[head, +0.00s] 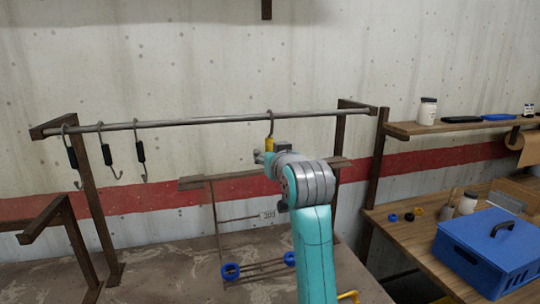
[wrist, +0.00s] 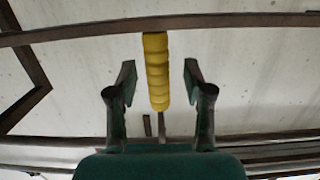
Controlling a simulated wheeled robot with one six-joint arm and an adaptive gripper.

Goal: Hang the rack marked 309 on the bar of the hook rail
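A rack (head: 215,215) with a flat top bar, thin wires and blue rings at its bottom hangs below the rail; its white tag (head: 268,214) is too small to read surely. Above it, a hook (head: 270,117) with a yellow grip (head: 269,145) appears to sit over the metal bar (head: 205,121) of the hook rail. My gripper (head: 264,157) is at the yellow grip. In the wrist view my gripper's fingers (wrist: 158,88) stand apart on both sides of the yellow grip (wrist: 156,70), with gaps on each side. My arm hides part of the rack.
Several hooks with black grips (head: 140,151) hang at the bar's left. A brown post (head: 375,165) stands at right, beside a wooden bench (head: 420,235) with a blue box (head: 490,250). A shelf (head: 410,128) holds jars. The bar's middle left is free.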

